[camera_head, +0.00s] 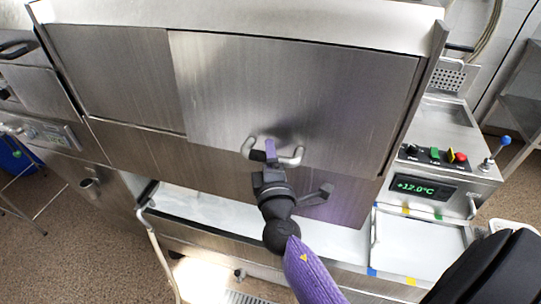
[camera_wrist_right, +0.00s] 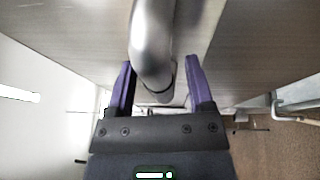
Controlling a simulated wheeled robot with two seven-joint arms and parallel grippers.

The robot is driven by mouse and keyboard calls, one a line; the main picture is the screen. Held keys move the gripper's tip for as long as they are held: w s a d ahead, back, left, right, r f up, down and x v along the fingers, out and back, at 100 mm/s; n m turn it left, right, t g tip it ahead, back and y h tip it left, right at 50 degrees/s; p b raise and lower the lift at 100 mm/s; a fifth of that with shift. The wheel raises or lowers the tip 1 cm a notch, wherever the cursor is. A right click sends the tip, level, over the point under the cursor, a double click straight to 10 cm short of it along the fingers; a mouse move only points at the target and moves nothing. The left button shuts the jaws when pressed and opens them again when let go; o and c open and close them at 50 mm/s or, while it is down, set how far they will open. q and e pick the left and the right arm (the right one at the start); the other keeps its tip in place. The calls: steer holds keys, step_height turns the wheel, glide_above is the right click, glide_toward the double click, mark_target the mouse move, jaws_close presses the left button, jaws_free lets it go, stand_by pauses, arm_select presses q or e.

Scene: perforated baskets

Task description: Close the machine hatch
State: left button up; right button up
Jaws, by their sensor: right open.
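The machine hatch (camera_head: 300,85) is a wide brushed steel panel across the middle of the head view. A white surface shows below the steel front. A bent metal handle (camera_head: 296,158) sticks out near the hatch's lower part. My right gripper (camera_head: 270,155) is at this handle, its purple fingers close to the bar. In the right wrist view the handle (camera_wrist_right: 152,40) runs between the two fingers of my right gripper (camera_wrist_right: 160,75), which stand open on either side with gaps. My left gripper does not show.
A control box (camera_head: 440,165) with coloured buttons, a +12.0°C display and a blue-knobbed lever stands at the right. A white lidded surface (camera_head: 415,245) lies below it. Steel equipment (camera_head: 45,130) stands at the left. Brown speckled floor shows at both sides.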

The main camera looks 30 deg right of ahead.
steer(key=shift+c, duration=0.3)
jaws_close()
steer(key=shift+f, duration=0.1)
stand_by(1.0)
